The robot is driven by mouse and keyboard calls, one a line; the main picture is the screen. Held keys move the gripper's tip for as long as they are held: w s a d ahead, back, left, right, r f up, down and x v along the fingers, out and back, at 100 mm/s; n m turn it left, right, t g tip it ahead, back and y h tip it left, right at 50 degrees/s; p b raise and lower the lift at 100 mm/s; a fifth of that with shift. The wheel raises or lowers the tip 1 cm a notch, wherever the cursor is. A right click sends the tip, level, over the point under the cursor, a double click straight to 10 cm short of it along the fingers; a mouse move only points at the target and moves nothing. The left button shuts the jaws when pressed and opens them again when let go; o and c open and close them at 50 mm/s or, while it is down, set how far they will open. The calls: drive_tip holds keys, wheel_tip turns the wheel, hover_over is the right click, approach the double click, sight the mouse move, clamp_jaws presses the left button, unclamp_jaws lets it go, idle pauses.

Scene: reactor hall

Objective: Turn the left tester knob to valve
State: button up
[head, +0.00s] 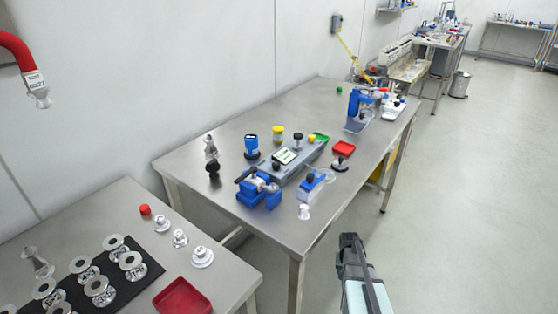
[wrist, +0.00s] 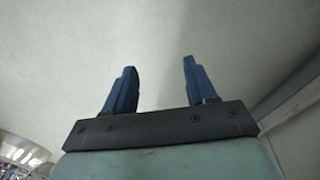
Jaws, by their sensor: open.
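The grey tester (head: 290,158) stands in the middle of the steel table in the head view. It has a light display and dark knobs on top. One dark knob (head: 277,165) shows at its left end and another black knob (head: 298,138) at its far side; the setting of the knobs is too small to read. My gripper (head: 349,240) is at the lower right of the head view, in front of the table's right edge and well apart from the tester. In the wrist view its two blue fingers (wrist: 156,85) are spread apart with nothing between them.
A blue vise-like device (head: 259,192) stands at the tester's near left. The floor (head: 450,210) right of the table is clear.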

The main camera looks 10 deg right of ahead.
drive_tip(key=w+d+r+m+t+h, duration=0.1)
drive_tip(key=w+d+r+m+t, duration=0.1)
drive_tip(key=w+d+r, duration=0.8)
drive_tip(key=w+d+r+m+t+h, duration=0.1)
drive_tip(key=w+d+r+h, duration=0.1)
drive_tip(key=w+d+r, duration=0.7)
drive_tip(key=d+r+m+t+h, duration=0.1)
drive_tip(key=d+r, duration=0.1)
drive_tip(key=r, duration=0.6)
drive_tip(key=d+r, duration=0.3)
drive_tip(key=r, duration=0.5)
wheel_tip(320, 180, up, 23)
drive_tip(key=n+g+y, duration=0.2)
drive_tip(key=n+y, duration=0.8)
drive_tip(key=n, duration=1.1)
hover_over(277, 163)
drive_tip(key=s+d, duration=0.3)
drive_tip(key=d, duration=0.2)
drive_tip(key=x, duration=1.2)
drive_tip(key=shift+w+f, duration=0.15)
drive_tip(key=shift+f, duration=0.2)
